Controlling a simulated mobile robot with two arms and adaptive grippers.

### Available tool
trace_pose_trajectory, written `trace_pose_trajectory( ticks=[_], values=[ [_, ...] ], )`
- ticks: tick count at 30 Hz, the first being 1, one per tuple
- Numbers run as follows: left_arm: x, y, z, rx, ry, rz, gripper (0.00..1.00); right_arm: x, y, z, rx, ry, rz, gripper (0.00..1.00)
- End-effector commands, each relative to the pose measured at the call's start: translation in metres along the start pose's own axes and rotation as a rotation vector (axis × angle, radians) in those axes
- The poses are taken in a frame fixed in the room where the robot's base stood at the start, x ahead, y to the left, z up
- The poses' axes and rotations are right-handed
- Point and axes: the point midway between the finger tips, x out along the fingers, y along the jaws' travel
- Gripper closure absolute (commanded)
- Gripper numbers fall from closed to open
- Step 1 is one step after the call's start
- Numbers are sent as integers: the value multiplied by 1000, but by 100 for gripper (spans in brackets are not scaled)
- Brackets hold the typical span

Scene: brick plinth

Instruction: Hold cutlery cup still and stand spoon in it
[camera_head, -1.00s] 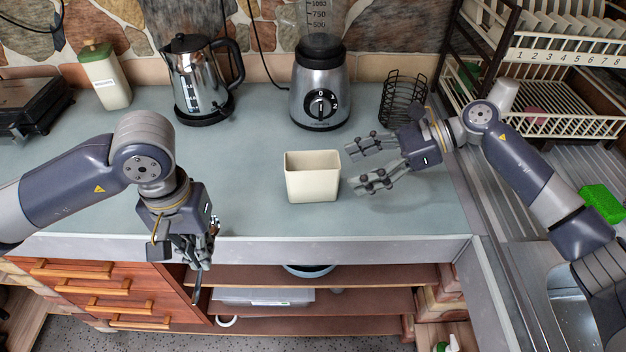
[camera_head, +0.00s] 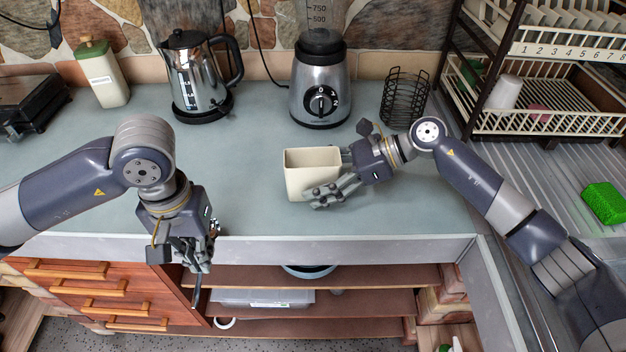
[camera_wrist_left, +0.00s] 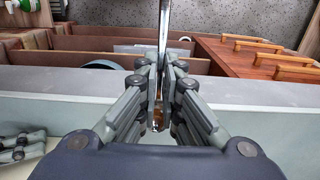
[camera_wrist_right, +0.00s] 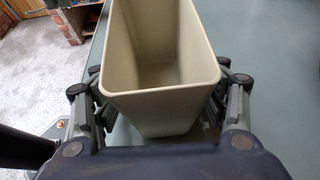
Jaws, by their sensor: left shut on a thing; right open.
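The cream cutlery cup (camera_head: 311,178) stands upright and empty on the counter. It also fills the middle of the right wrist view (camera_wrist_right: 160,75). My right gripper (camera_head: 333,176) is open, with one finger on each side of the cup; I cannot tell whether they touch it. My left gripper (camera_head: 196,262) is shut on the metal spoon near the counter's front edge. The spoon (camera_wrist_left: 164,20) shows as a thin metal strip between the fingers in the left wrist view and hangs down past the edge in the head view. Much of it is hidden by the fingers.
Behind the cup stand a blender (camera_head: 319,85), a kettle (camera_head: 195,75) and a black wire basket (camera_head: 404,97). A dish rack (camera_head: 548,120) is at the right. The counter (camera_head: 255,150) is clear between my left gripper and the cup.

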Motion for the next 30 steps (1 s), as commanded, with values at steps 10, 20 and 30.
trace_pose_trajectory(
  ticks=[10, 20, 30],
  values=[
    [0, 0, 0, 0, 1, 0, 100, 1, 0, 1, -1, 0, 0, 42],
    [0, 0, 0, 0, 0, 0, 100, 1, 0, 0, -1, 1, 0, 68],
    [0, 9, -2, -27, -26, 4, 100, 1, 0, 0, 0, 1, 0, 68]
  ],
)
